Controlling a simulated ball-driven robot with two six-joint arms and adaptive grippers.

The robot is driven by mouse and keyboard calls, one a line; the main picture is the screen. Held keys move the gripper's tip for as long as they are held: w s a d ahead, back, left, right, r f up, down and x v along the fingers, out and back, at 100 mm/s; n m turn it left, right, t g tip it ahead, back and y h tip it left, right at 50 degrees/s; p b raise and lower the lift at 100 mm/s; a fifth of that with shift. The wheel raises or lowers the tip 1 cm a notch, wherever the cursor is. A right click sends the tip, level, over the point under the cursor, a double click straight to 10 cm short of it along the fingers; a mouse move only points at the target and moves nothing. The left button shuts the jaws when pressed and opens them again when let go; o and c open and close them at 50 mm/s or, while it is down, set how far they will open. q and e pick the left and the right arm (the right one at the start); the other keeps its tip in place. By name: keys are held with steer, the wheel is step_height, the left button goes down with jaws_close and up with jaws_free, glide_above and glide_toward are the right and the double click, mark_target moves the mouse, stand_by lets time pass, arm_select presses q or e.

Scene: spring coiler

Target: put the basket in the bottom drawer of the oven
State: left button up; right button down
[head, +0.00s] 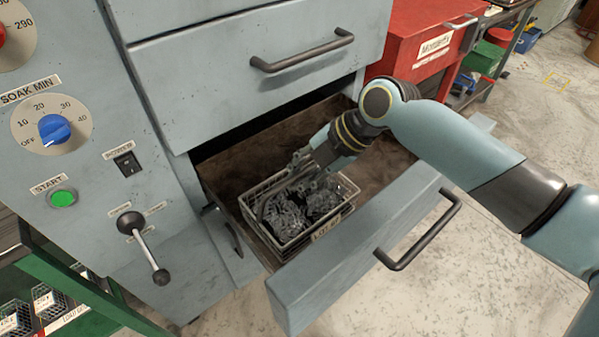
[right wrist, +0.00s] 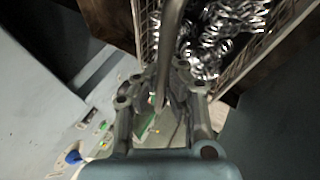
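The wire basket (head: 298,243), filled with coiled metal springs, sits inside the pulled-out bottom drawer (head: 350,270) of the grey-blue oven (head: 230,95). It appears level, close to the drawer's left side, with a lot label on its near wall. My right gripper (head: 301,170) reaches down over the basket. In the right wrist view its fingers (right wrist: 163,88) close around the basket's rod handle (right wrist: 172,40), with the basket's mesh wall (right wrist: 243,72) beyond. The gripper partly hides the basket's far side. My left gripper is not in view.
The upper drawer (head: 270,60) is shut above. The bottom drawer's pull handle (head: 420,240) sticks out in front. Bare drawer floor (head: 385,165) lies right of the basket. A red box (head: 420,45) stands behind; a lever (head: 145,250) projects from the control panel at left.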

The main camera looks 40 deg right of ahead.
steer(key=c, duration=1.5)
jaws_free()
steer(key=shift+r, duration=0.1)
steer(key=v, duration=1.2)
steer(key=shift+p, duration=0.3)
